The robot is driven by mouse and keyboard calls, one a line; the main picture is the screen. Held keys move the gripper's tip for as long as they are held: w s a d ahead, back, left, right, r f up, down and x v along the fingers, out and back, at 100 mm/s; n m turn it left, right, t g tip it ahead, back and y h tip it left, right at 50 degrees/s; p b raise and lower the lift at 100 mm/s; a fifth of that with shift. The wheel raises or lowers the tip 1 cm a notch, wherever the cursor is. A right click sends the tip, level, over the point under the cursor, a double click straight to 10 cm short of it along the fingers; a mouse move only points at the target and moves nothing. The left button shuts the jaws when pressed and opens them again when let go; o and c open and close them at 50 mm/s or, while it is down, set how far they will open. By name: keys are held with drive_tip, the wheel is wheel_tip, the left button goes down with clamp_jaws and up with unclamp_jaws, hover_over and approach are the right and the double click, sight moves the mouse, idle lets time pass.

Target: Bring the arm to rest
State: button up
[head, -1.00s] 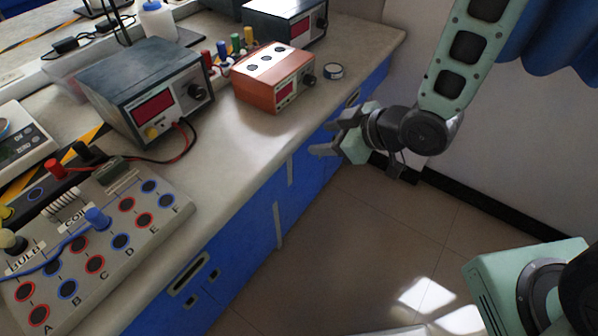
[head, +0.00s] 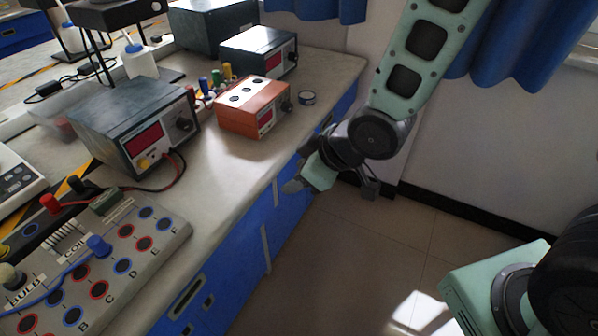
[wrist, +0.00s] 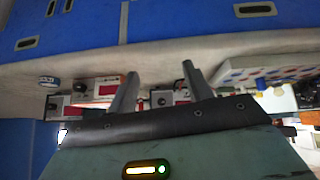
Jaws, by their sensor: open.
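My gripper (head: 292,187) hangs in the air off the front edge of the bench, beside the blue cabinet fronts. It holds nothing. In the wrist view its two fingers (wrist: 158,88) stand apart with a clear gap between them. In the head view the fingers are seen nearly end-on and the gap is hard to see. My arm comes down from the top right.
The bench top (head: 235,165) carries an orange meter box (head: 253,105), a grey power supply (head: 135,122), another power supply (head: 258,52), a tape roll (head: 307,97) and a circuit board (head: 120,255). Blue cabinets (head: 240,255) stand below. The floor (head: 350,245) is clear.

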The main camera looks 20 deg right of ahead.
drive_tip(key=shift+r, duration=0.1)
drive_tip(key=s+d+r+m+g+h+p, duration=0.1)
drive_tip(key=s+r+g+h, duration=0.1)
drive_tip(key=s+r, duration=0.3)
drive_tip(key=s+d+r+m+g+h+p, duration=0.1)
drive_tip(key=s+r, duration=0.5)
drive_tip(key=s, duration=0.6)
drive_tip(key=g+h+p, duration=0.1)
drive_tip(key=g, duration=0.1)
drive_tip(key=shift+s+d+r+m+g+h, duration=0.25)
drive_tip(key=shift+d+m+g+h, duration=0.05)
drive_tip(key=shift+d+m, duration=0.1)
